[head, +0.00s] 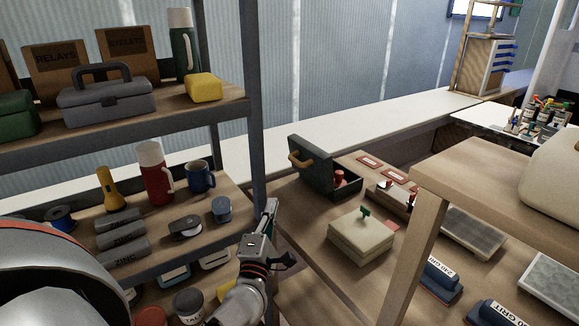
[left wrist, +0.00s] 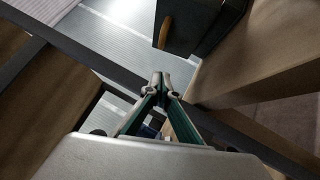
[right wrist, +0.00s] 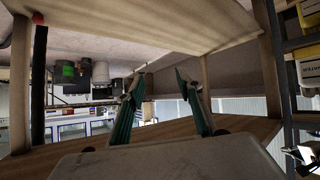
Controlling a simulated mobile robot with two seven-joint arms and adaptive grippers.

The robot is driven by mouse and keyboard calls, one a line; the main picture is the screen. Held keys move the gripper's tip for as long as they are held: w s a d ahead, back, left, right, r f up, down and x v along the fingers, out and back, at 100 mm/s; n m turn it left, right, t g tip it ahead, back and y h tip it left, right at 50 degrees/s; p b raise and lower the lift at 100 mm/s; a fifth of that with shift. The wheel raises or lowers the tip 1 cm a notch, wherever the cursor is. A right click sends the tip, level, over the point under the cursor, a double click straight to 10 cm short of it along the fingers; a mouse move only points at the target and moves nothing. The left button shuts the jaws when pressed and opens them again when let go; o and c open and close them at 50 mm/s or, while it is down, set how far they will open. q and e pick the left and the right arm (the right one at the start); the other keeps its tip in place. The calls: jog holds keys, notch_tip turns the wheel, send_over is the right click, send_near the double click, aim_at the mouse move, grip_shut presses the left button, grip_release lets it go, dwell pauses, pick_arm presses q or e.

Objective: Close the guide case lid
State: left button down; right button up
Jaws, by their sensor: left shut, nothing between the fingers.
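The guide case is a dark grey box on the wooden workbench, with its lid (head: 312,166) standing open and tilted back. A tan handle (head: 301,159) is on the lid's outer face, and a red item (head: 340,178) shows inside. In the left wrist view the dark lid (left wrist: 203,25) and its handle (left wrist: 165,32) are at the top. My left gripper (head: 271,208) is shut and empty, to the left of and in front of the case, apart from it. It also shows in the left wrist view (left wrist: 161,80). My right gripper (right wrist: 157,80) is open and empty, seen only in the right wrist view.
A shelf rack with a dark post (head: 256,120) stands left, close to my left arm. A cream box (head: 361,234) with a green knob sits in front of the case. A raised wooden shelf (head: 480,180) with a leg is at right.

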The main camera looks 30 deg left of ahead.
aim_at(304, 165)
pick_arm(q)
jog(key=d+x, duration=0.2)
jog(key=x, duration=1.1)
jog(key=shift+w+r+n+y+p, duration=0.3)
jog(key=shift+w+r+n+p, duration=0.05)
jog(key=shift+w+r+n, duration=0.1)
pick_arm(e)
jog(key=shift+s+d+r, duration=0.15)
jog(key=shift+s, duration=0.1)
pick_arm(q)
jog(key=shift+a, duration=0.1)
pick_arm(e)
jog(key=shift+s+f, duration=0.15)
jog(key=shift+f, duration=0.05)
